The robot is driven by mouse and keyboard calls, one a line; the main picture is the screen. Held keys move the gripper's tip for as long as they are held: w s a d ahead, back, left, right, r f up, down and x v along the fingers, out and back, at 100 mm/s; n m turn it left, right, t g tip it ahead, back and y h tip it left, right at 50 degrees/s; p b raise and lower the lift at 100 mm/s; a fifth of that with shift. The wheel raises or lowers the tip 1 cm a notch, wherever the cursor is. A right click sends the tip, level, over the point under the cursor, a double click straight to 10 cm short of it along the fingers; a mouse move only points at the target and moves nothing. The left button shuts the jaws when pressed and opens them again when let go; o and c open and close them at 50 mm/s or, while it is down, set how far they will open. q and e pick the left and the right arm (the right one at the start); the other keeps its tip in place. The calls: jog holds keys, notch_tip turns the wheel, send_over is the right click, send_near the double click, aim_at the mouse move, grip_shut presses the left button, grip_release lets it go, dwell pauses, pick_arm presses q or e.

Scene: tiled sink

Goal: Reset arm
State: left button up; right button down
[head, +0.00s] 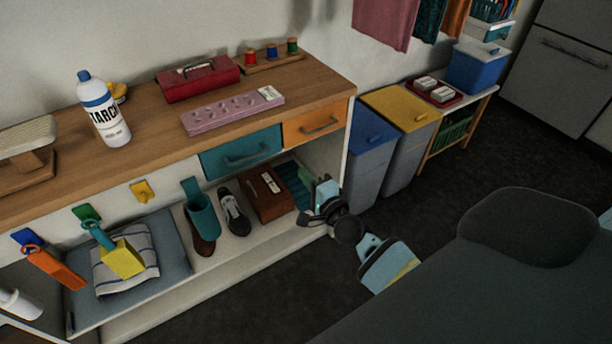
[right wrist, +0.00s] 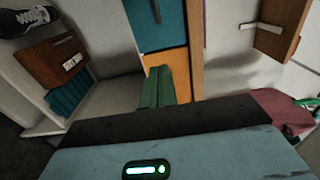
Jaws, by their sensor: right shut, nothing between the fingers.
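My right gripper (head: 326,188) is beside the right end of the low shelf under the wooden counter, below the orange drawer (head: 314,124). In the right wrist view its green fingers (right wrist: 165,88) are together with nothing between them. They overlap the lower part of the orange drawer in that view; I cannot tell how far off it is. My right forearm (head: 388,262) reaches in from the lower right. My left gripper shows in neither view.
Blue (head: 368,150) and yellow-lidded (head: 402,108) bins stand right of the counter. A white bottle (head: 105,112) stands on the counter. Dark floor (head: 455,175) lies open beyond my arm.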

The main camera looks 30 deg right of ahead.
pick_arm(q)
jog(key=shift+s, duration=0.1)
